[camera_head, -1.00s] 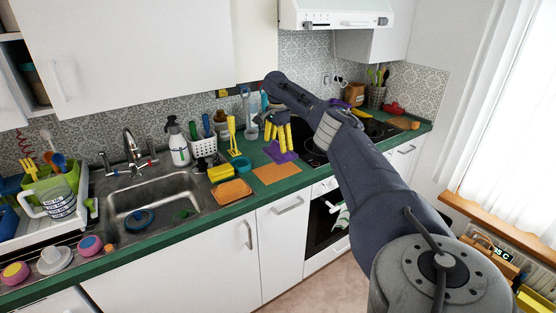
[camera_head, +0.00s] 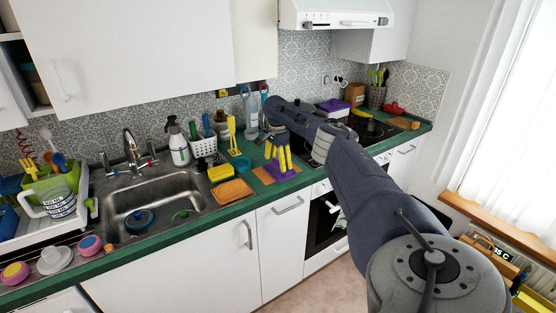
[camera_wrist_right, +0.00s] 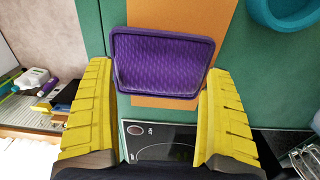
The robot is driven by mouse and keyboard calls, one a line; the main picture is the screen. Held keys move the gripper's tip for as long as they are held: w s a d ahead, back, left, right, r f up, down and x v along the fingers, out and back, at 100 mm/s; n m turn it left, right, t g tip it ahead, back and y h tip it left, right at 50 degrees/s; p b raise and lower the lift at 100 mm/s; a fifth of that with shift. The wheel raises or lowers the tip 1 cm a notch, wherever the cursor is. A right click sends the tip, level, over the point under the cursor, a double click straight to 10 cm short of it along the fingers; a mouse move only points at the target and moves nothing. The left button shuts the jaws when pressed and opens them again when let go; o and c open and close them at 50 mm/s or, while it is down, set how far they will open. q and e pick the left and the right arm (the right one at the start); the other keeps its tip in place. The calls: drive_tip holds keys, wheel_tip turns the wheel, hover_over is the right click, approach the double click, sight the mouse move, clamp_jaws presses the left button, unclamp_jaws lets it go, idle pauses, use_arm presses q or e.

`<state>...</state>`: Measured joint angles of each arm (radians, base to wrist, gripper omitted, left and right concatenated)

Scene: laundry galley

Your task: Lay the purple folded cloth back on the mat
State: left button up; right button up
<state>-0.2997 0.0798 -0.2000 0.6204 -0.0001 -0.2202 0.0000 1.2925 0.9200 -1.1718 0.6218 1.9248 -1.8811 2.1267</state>
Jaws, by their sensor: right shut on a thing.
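The purple folded cloth (camera_wrist_right: 163,62) is held between the yellow fingers of my right gripper (camera_wrist_right: 160,85). In the head view the cloth (camera_head: 277,168) shows low between the fingertips of the right gripper (camera_head: 282,166). The orange mat (camera_wrist_right: 185,12) lies on the green counter beneath the cloth. In the wrist view the cloth covers part of the mat and sits slightly turned to it. The mat also shows in the head view (camera_head: 264,177), partly hidden by the gripper. I cannot tell whether the cloth touches the mat. My left gripper is not in view.
A teal bowl (camera_head: 241,164) stands close to the mat's far left. A yellow sponge (camera_head: 220,173) and an orange-brown cloth (camera_head: 233,191) lie to the left, beside the sink (camera_head: 152,207). The black hob (camera_head: 315,150) is to the right.

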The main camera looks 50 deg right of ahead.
sight(278, 162)
drive_tip(key=o, duration=1.3)
wheel_tip(278, 162, up, 12)
drive_tip(key=shift+r, duration=0.1)
drive_tip(key=shift+s+a, duration=1.75)
drive_tip(key=shift+a, duration=0.25)
drive_tip(key=shift+s+a, duration=1.75)
drive_tip(key=shift+a, duration=0.2)
drive_tip(key=shift+s+a, duration=1.75)
drive_tip(key=shift+a, duration=0.25)
